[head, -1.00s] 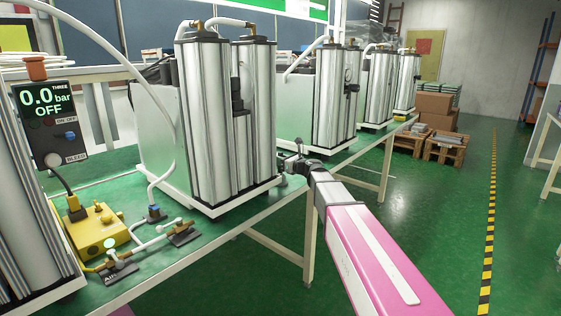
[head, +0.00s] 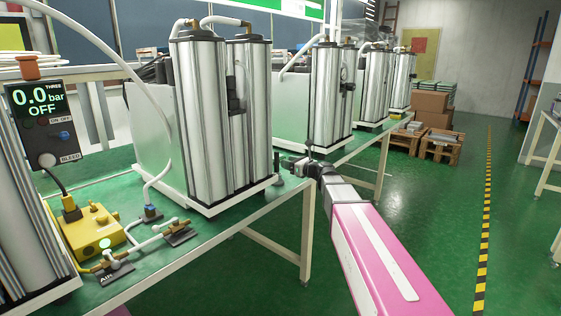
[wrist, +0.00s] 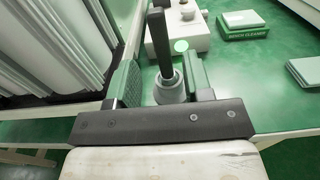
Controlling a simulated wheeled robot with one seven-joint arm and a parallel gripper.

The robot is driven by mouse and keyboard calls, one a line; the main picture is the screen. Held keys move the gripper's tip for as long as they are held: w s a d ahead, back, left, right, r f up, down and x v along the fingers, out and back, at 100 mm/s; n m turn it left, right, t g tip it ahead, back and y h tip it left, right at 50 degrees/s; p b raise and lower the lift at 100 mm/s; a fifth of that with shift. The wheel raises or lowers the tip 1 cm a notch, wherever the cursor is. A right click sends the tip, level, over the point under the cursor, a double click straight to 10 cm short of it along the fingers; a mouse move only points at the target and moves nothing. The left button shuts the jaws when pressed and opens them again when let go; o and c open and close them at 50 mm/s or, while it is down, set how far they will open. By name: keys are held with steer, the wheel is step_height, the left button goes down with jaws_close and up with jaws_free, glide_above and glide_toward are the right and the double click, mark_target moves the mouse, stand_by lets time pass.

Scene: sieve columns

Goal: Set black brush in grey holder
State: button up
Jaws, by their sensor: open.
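In the wrist view my gripper (wrist: 163,66) is open, with one finger on each side of the black brush (wrist: 158,38). The brush is a dark upright handle. Its lower end meets the round grey holder (wrist: 168,92) between the fingers, and it appears to stand in it. I see a gap on the right side of the handle; contact on the left cannot be told. In the head view my gripper (head: 290,163) is at the bench edge beside the nearest column pair. A small dark upright shape left of it may be the brush; the holder cannot be made out there.
Tall silver columns (head: 205,120) on a white base stand close left of my gripper. The floor (head: 420,220) right of the bench is clear.

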steer(key=s+d+f+n+g+h, duration=0.3)
steer(key=s+d+f+n, duration=0.3)
steer(key=s+f+n, duration=0.2)
steer(key=s+d+f+n+g+h, duration=0.4)
steer(key=s+d+f+n+h, duration=0.2)
steer(key=s+f+n, duration=0.3)
steer(key=s+d+f+n+g+h, duration=0.4)
steer(key=s+f+n, duration=0.4)
steer(key=s+f, duration=0.4)
steer(key=shift+s+d+f+n+h, duration=0.35)
steer(key=shift+d+h, duration=0.25)
steer(key=shift+d, duration=0.35)
